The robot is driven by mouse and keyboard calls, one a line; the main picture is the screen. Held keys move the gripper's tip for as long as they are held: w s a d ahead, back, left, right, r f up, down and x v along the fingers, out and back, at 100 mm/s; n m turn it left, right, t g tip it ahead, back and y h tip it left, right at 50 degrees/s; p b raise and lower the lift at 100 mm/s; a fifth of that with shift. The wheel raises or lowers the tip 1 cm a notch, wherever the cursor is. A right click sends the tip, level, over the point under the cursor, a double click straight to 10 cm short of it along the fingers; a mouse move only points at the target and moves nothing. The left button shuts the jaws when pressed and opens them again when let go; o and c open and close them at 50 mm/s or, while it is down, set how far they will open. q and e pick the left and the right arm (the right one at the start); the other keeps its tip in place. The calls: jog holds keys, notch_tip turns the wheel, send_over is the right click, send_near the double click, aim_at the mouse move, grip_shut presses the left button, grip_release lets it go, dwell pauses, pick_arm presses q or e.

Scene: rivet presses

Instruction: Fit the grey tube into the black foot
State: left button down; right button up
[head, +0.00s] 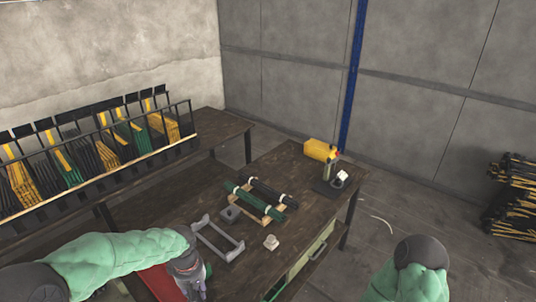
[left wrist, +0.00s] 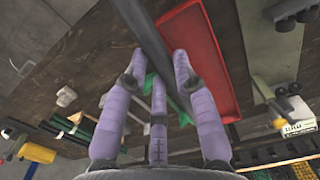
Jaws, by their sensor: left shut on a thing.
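My left gripper (head: 193,291) reaches over the near part of the dark wooden table, beside a red tray. In the left wrist view the purple fingers of my left gripper (left wrist: 152,72) are closed around a long dark grey tube (left wrist: 150,42), which runs between them at a slant. The tube's far end runs out of the top of that view, and the gripper hides much of it in the head view. A small dark grey block (head: 230,213) on the table may be the black foot; I cannot tell for sure. My right gripper is out of view.
A grey cradle (head: 218,240) stands near my left gripper. Green and black tubes (head: 262,197) lie on a wooden rack. A cream block (head: 271,242) is near the edge. A yellow press (head: 320,150) stands at the far corner.

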pick_arm(q)
jog(key=w+d+f+m, duration=0.1)
jog(key=d+f+m, duration=0.2)
jog(key=m, duration=0.6)
notch_tip(320, 180, down, 3)
jog(key=shift+w+r, duration=0.15)
jog(key=shift+w, duration=0.2)
